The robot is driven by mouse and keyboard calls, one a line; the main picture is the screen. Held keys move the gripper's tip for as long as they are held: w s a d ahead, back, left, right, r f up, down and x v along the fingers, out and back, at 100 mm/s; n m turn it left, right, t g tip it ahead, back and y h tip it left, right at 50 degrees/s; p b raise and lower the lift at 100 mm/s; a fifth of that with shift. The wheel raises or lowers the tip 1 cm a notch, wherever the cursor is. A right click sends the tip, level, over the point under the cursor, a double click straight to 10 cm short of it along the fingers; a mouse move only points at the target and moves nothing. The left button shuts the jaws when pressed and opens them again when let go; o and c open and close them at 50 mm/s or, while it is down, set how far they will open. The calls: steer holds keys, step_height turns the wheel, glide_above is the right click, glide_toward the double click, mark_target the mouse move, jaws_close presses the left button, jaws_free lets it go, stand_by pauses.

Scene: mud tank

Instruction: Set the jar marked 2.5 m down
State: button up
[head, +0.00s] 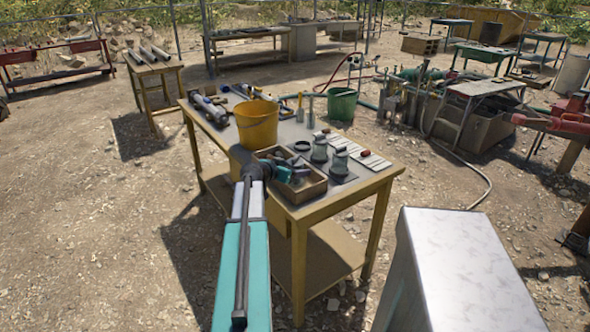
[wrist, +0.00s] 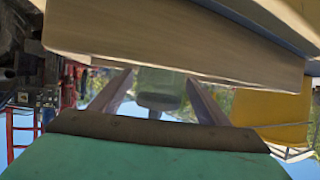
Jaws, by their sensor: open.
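Two grey-green glass jars stand upright on the table (head: 372,181) in the head view, a left jar (head: 320,150) and a right jar (head: 340,161). No depth marks can be read, so I cannot tell which is 2.5 m. My gripper (head: 283,173) is over the wooden box, left of the jars, its fingers partly hidden. In the wrist view, which looks upside down, my gripper (wrist: 158,98) is open. A greenish jar (wrist: 160,82) shows between its two fingers; I cannot tell whether it is between them or beyond, or which jar it is.
The wooden box (head: 304,192) with tools stands at the table's near edge; a wooden edge (wrist: 180,50) fills the upper wrist view. A yellow bucket (head: 257,125) stands behind my gripper. White strips (head: 352,146) lie beyond the jars. A green bucket (head: 342,104) stands behind.

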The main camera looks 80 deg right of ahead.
steer(key=shift+r, duration=0.15)
steer(key=b+v, duration=0.2)
steer(key=v, duration=1)
stand_by(0.6)
